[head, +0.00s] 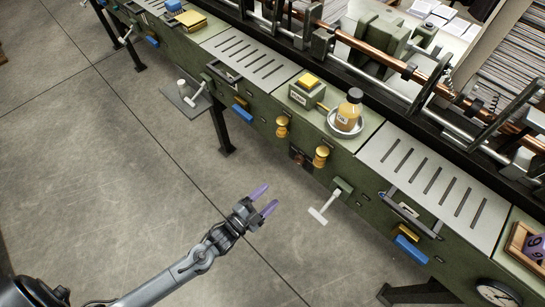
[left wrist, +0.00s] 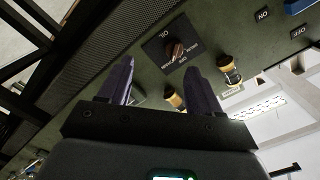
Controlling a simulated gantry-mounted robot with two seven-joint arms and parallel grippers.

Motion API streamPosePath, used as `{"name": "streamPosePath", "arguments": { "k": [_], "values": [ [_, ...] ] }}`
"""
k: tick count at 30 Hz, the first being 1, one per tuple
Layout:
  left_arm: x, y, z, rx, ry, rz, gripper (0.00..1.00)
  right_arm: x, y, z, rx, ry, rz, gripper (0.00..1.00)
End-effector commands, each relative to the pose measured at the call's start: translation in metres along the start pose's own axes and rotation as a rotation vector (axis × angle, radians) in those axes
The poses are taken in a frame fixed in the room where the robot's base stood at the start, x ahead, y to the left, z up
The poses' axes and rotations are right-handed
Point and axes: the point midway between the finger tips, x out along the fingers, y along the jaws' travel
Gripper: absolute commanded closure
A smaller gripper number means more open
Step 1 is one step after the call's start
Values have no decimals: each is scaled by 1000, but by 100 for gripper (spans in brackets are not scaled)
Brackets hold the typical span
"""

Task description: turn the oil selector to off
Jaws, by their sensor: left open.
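The oil selector (head: 300,157) is a small dark plate with a reddish-brown knob on the green front panel of the machine, between two brass-coloured knobs. In the left wrist view the selector knob (left wrist: 176,50) sits on a black plate with white lettering, and I cannot tell for sure where its pointer stands. My left gripper (head: 265,199) has two purple fingers spread apart with nothing between them. It is in front of the panel, apart from the selector. In the left wrist view the knob shows beyond and between the open fingers (left wrist: 157,70). My right gripper is not in view.
Brass-coloured knobs (head: 321,157) (head: 282,126) flank the selector. A pale T-shaped handle (head: 325,207) sticks out to its right. An oil bottle (head: 349,110) stands in a metal dish (head: 342,127) above. The floor (head: 110,180) at left is clear.

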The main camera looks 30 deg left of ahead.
Motion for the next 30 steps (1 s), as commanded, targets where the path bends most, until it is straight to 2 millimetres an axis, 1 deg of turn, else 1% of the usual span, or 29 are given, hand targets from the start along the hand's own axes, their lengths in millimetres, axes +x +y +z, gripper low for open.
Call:
{"name": "streamPosePath", "arguments": {
  "k": [1,4,7,13,24,30],
  "values": [
    [5,-14,-11,10,8,3,36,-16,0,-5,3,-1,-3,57],
    [12,-28,-19,22,23,-5,36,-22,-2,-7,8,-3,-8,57],
    [19,-35,-23,26,29,-12,36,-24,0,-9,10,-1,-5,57],
    [38,-36,-23,26,32,-17,36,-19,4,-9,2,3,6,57],
    [97,-37,-25,26,32,-17,36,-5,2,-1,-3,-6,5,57],
    [118,-37,-26,26,31,-15,36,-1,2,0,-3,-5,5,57]
  ]
}}
